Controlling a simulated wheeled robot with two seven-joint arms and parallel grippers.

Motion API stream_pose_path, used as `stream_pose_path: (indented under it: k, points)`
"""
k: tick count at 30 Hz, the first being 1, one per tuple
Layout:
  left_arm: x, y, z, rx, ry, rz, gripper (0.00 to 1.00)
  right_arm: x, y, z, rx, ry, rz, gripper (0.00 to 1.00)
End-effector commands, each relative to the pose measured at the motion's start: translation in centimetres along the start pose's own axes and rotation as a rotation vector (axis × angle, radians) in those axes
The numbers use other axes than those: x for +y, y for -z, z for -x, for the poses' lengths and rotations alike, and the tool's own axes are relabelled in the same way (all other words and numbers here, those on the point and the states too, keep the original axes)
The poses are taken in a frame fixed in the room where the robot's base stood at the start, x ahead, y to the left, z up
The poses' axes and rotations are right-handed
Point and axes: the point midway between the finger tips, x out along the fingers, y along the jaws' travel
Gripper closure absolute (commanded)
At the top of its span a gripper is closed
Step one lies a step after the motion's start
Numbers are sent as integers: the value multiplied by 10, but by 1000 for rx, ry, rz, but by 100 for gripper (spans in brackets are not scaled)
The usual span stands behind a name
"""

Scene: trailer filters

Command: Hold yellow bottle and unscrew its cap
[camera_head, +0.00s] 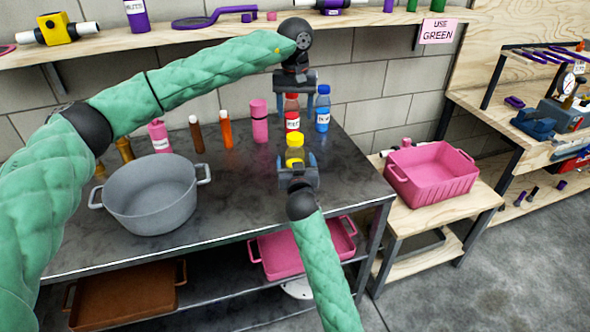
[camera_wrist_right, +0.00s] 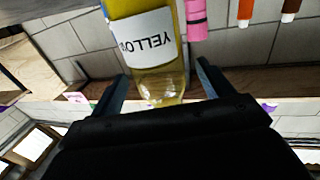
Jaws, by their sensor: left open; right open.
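The yellow bottle (camera_head: 295,155) with its yellow cap (camera_head: 294,140) stands upright near the right side of the dark table. My right gripper (camera_head: 297,161) is open in front of it and hides its lower part. In the right wrist view, the bottle (camera_wrist_right: 150,40) appears upside down with its "YELLOW" label, between the open fingers of my right gripper (camera_wrist_right: 158,85), with gaps beside it. My left gripper (camera_head: 294,88) is open and empty, pointing down, higher up in the head view. It overlaps the red bottle's top there; its depth is hard to tell.
A red bottle (camera_head: 292,118) and a blue bottle (camera_head: 322,108) stand behind the yellow one. Pink, orange and brown containers stand to the left. A grey pot (camera_head: 150,205) sits front left. A pink crate (camera_head: 430,172) is on a side table. A wall shelf (camera_head: 200,32) hangs behind.

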Motion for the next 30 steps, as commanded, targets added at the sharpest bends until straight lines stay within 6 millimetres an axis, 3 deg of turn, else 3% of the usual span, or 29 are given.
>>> stream_pose_path:
  k: [9,20,30]
  points:
    - [0,0,0,0,-1,1,39,0,0,-32,0,0,1,21]
    - [0,0,0,0,-1,1,39,0,0,-35,0,0,1,21]
    - [0,0,0,0,-1,1,39,0,0,-35,0,0,0,87]
